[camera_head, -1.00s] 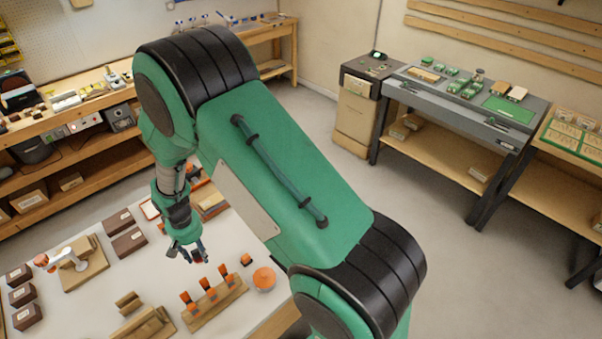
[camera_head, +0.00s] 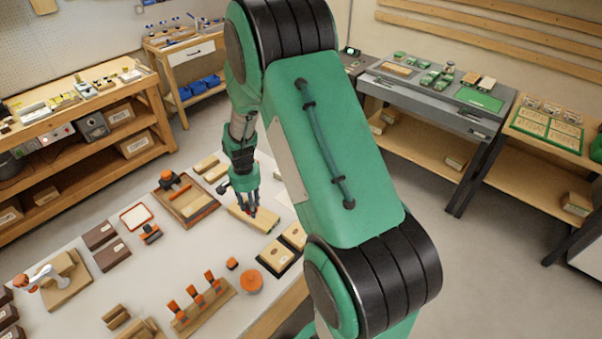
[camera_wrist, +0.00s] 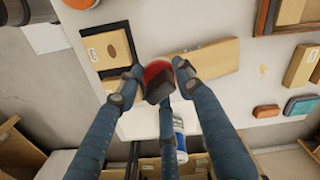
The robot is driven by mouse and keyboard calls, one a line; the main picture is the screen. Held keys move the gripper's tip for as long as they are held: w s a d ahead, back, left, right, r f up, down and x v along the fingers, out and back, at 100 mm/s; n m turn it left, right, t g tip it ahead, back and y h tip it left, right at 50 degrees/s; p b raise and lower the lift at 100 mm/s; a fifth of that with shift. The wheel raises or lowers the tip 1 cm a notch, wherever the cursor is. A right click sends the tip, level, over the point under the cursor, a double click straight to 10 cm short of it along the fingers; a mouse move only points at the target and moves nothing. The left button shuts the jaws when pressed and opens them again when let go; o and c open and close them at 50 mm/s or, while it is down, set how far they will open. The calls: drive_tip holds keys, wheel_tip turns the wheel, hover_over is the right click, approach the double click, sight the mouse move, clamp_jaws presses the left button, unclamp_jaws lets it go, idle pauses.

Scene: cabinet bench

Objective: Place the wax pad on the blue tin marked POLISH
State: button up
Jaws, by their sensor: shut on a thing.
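My gripper (camera_head: 247,209) hangs over the right part of the white table, just above a pale wooden block (camera_head: 262,222). In the wrist view its fingers (camera_wrist: 158,84) are closed around a small red and dark brown piece, which looks like the wax pad (camera_wrist: 158,72). It is held above the table, and the fingers partly cover it.
An orange disc (camera_head: 250,281) and a rack of orange-handled tools (camera_head: 205,305) stand in front. A wooden tray (camera_head: 186,200) lies left of the gripper. Bare table shows between them.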

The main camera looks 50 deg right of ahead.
drive_tip(key=s+d+r+m, duration=0.2)
drive_tip(key=s+d, duration=0.3)
drive_tip(key=d, duration=0.3)
drive_tip(key=s+d+r+m+p, duration=0.1)
drive_tip(key=s+d+r+m, duration=0.2)
drive_tip(key=s+d, duration=0.3)
drive_tip(key=d+m, duration=0.1)
drive_tip(key=d, duration=0.2)
drive_tip(key=shift+s+d+m, duration=0.3)
drive_tip(key=shift+m, duration=0.1)
drive_tip(key=shift+w+d+r, duration=0.1)
drive_tip(key=w+d, duration=0.3)
drive_tip(key=w, duration=0.1)
drive_tip(key=w+d+f, duration=0.1)
drive_tip(key=w+d, duration=0.2)
drive_tip(key=w, duration=0.1)
drive_tip(key=w+d, duration=0.4)
drive_tip(key=shift+f, duration=0.25)
drive_tip(key=shift+f+b, duration=0.3)
drive_tip(key=shift+f, duration=1.45)
drive_tip(key=shift+f, duration=0.15)
drive_tip(key=o, duration=1.1)
drive_tip(key=shift+o, duration=0.2)
